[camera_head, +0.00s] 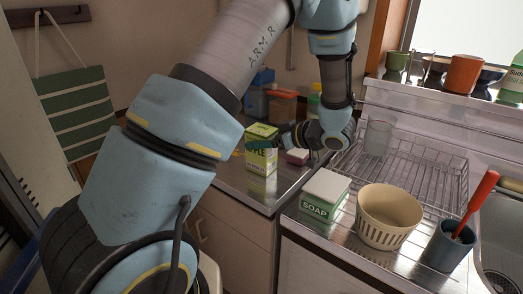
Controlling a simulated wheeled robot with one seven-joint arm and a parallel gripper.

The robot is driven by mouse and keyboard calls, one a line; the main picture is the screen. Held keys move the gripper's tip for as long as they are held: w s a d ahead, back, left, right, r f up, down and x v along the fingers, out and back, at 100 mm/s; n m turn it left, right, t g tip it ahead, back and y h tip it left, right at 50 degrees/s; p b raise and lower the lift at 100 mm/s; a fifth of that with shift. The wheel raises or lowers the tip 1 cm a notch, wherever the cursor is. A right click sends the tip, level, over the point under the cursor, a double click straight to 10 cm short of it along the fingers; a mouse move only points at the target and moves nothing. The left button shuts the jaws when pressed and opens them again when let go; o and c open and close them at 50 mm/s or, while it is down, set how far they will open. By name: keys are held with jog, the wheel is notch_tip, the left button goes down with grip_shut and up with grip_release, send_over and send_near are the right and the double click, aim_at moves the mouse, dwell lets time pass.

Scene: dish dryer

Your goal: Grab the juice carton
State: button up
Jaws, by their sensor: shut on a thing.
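The juice carton (261,161) is a green and white box with partly hidden lettering ending in "ME". It is upright at the counter's left part, near its front edge. My gripper (265,144) reaches it from the right, with a dark finger across the front of the carton's upper part. The gripper is shut on the carton. The far finger is hidden behind the carton. I cannot tell whether the carton's base touches the counter.
A small pink and white block (297,157) lies right of the carton. A soap box (325,194), a cream basket (389,217) and a blue cup (447,246) with a red-handled tool stand in front of a wire dish rack (425,168). Containers (283,106) stand behind.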

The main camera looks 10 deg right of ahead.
grip_shut()
jog(key=shift+r, duration=0.1)
